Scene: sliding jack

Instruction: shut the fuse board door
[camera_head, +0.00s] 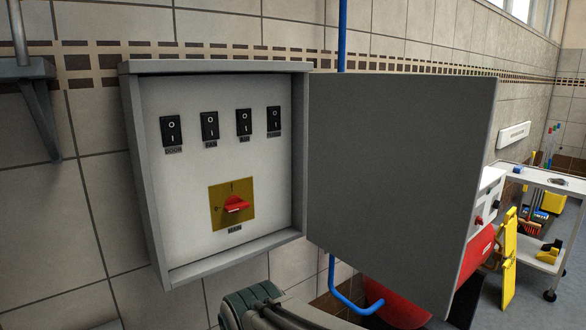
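The fuse board (130,180) is a grey metal box on the tiled wall, left of the middle of the head view. Its door (395,180) is a dark grey panel, hinged on the box's right side. The door stands wide open to the right, with its inner face towards me. Inside the box are several black rocker switches in a row and a red rotary switch (235,204) on a yellow plate. A part of my arm shows at the bottom middle, below the box. My gripper's fingers are not visible.
A blue pipe (342,38) runs down the wall behind the door. A grey bracket (30,72) is on the wall at left. At right are a white trolley (545,176), a yellow folding sign (509,250) and a red object (395,305) partly behind the door.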

